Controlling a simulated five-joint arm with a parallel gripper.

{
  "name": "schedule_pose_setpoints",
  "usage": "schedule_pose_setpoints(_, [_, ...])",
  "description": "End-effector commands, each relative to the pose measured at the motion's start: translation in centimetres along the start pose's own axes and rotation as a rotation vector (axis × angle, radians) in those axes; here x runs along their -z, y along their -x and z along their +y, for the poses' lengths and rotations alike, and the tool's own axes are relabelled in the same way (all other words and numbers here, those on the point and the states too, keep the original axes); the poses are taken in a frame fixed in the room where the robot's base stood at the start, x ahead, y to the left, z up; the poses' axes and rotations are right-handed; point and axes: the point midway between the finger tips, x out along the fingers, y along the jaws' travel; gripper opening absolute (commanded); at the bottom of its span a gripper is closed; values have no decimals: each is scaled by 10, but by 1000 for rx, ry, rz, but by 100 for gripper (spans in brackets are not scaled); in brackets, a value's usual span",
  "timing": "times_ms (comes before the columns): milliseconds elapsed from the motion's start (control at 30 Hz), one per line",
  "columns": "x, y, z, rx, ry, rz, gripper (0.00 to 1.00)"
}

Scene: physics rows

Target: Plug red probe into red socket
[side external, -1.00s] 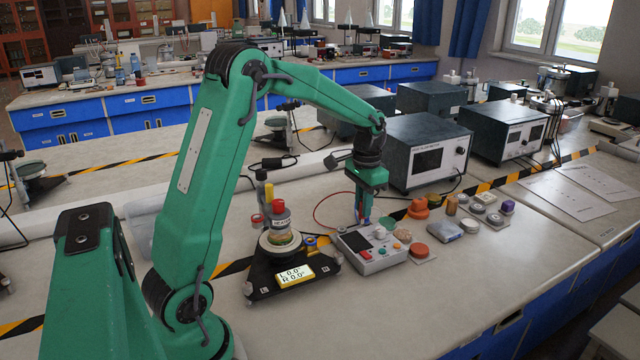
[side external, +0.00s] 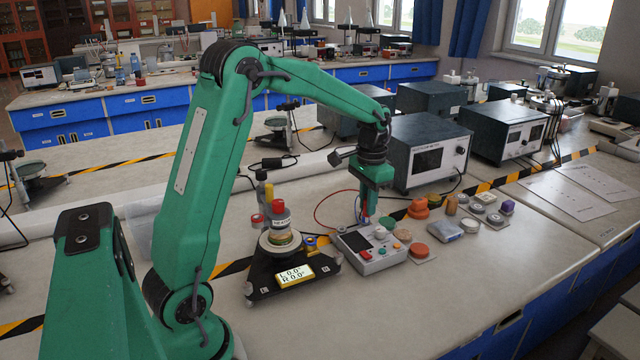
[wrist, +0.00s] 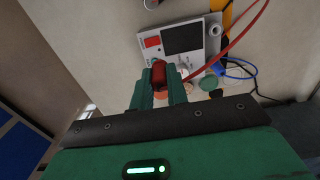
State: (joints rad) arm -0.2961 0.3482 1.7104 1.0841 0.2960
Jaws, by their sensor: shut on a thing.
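My gripper (side external: 363,218) is above the back of a grey meter box (side external: 384,262), pointing down. In the wrist view my gripper (wrist: 159,98) is shut on the red probe (wrist: 159,72), which sits between the fingers. A red cable (wrist: 240,37) runs close to the gripper and also arcs left of it in the side view (side external: 318,208). The meter box (wrist: 193,17) shows a dark screen and a red patch in the wrist view. I cannot make out the red socket or whether the probe tip touches the box.
A large instrument (side external: 427,150) stands behind. A blue cable (wrist: 238,68) loops nearby.

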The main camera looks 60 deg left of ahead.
Motion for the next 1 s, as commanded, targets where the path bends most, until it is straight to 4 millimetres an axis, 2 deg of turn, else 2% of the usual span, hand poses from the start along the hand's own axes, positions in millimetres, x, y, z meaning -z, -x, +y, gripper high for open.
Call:
schedule_pose_setpoints(167, [1, 26, 0, 2, 0, 6, 0])
schedule_pose_setpoints(433, [0, 86, 0, 2, 0, 6, 0])
schedule_pose_setpoints(600, [0, 110, 0, 2, 0, 5, 0])
schedule_pose_setpoints(900, [0, 141, 0, 1, 0, 4, 0])
schedule_pose_setpoints(1000, [-11, 142, -9, 1, 3, 2, 0])
